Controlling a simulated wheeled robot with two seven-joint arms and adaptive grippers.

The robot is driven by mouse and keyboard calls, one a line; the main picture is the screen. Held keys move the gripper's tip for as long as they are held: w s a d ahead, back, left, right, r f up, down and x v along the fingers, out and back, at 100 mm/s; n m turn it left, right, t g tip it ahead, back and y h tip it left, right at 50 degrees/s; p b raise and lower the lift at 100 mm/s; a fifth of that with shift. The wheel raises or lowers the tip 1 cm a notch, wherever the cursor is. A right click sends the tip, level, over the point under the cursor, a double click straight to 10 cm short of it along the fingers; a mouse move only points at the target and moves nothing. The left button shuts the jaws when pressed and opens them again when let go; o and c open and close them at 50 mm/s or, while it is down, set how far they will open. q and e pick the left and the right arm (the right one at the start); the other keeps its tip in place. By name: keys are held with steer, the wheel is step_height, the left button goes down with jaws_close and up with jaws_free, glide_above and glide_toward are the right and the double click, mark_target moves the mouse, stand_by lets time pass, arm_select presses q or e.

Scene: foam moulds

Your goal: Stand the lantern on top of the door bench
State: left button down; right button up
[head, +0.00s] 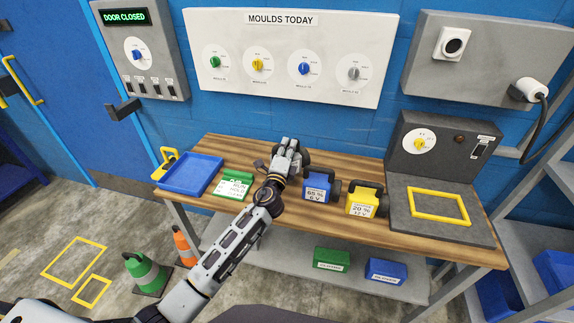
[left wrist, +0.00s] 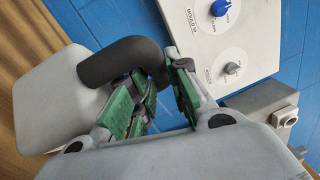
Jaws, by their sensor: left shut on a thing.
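My left gripper (head: 285,160) is over the back middle of the wooden bench (head: 235,150). In the left wrist view its green-padded fingers (left wrist: 160,95) are closed around the black handle of a light grey lantern (left wrist: 75,90). In the head view the gripper hides most of this lantern; a dark round part (head: 305,157) shows beside the fingers. I cannot tell whether its base touches the bench. A blue lantern (head: 318,185) marked 65 % 6 V and a yellow lantern (head: 361,205) marked 20 % 12 V stand to its right. My right gripper is out of view.
A dark tester (head: 440,145) with a yellow frame (head: 439,206) stands right. A shut blue door (head: 60,60) is left; cones (head: 148,272) stand on the floor.

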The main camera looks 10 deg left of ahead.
arm_select(q)
steer(key=shift+f, duration=0.9)
steer(key=shift+f+b, duration=0.15)
steer(key=shift+b, duration=0.15)
steer(key=shift+f, duration=0.35)
step_height(320, 180, down, 2)
steer(key=shift+f+b, duration=0.2)
steer(key=shift+b, duration=0.45)
steer(key=shift+f, duration=0.4)
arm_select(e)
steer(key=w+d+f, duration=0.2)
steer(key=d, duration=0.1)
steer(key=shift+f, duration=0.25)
